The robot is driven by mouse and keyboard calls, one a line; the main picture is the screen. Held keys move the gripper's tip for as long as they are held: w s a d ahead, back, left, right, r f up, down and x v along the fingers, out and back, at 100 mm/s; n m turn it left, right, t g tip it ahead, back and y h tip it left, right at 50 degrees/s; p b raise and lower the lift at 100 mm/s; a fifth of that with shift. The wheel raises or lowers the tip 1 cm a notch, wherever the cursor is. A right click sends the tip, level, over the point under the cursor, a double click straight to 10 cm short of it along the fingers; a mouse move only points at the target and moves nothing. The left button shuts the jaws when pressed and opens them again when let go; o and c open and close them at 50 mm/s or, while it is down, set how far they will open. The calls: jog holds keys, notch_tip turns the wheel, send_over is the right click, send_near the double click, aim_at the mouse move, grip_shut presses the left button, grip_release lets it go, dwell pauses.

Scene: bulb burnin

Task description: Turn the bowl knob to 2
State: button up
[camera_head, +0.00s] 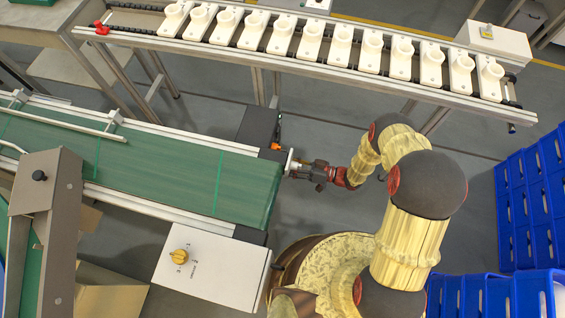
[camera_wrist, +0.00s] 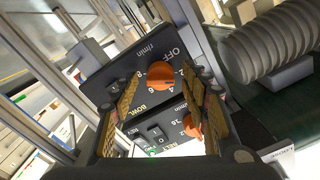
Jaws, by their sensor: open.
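The bowl knob (camera_wrist: 163,77) is an orange dial on a dark control panel (camera_wrist: 120,78), with "OFF", several numbers and "BOWL" printed around it. It lies between my gripper's fingertips (camera_wrist: 160,86) in the wrist view. I cannot tell whether the fingers touch it. I cannot read its setting for certain. My gripper is open and also shows in the head view (camera_head: 306,169), at the end of the green conveyor. A second orange knob (camera_wrist: 194,122) sits lower on the panel, partly hidden by the right finger. In the head view a small orange part (camera_head: 276,146) shows beside my gripper.
Rocker switches (camera_wrist: 147,136) sit low on the panel. The green conveyor (camera_head: 200,170) lies left of my gripper. A white box with a yellow knob (camera_head: 180,256) is below it. Blue bins (camera_head: 530,210) stand at right.

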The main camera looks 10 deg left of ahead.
jog(key=d, duration=1.1)
jog(key=shift+s+d, duration=0.25)
jog(key=shift+s, duration=0.2)
